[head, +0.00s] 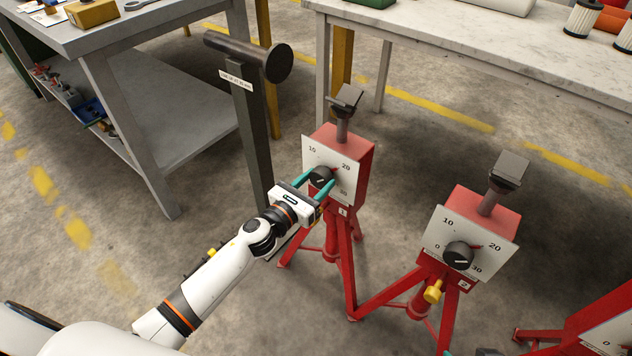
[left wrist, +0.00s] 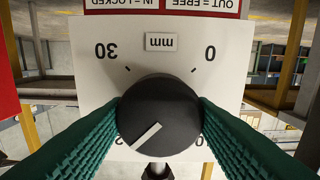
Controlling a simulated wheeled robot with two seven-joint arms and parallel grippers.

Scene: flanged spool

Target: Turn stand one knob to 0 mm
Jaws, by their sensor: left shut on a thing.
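Stand one is a red stand (head: 357,180) marked 1, with a white scale plate (head: 350,186) and a black knob (head: 320,177). My left gripper (head: 314,183) is shut on this knob, one teal finger on each side. In the left wrist view the knob (left wrist: 158,108) fills the middle and the plate (left wrist: 85,75) is upside down. The knob's white line points to the lower left there, towards the 20 side of the scale. The 30 and 0 marks are readable; the 10 and 20 labels are partly hidden by the fingers.
A second red stand (head: 478,217) with a knob and yellow pin is to the right, and part of a third (head: 600,325) at the lower right edge. A dark post with a spool-like bar (head: 248,58) stands behind left. Tables are at the back.

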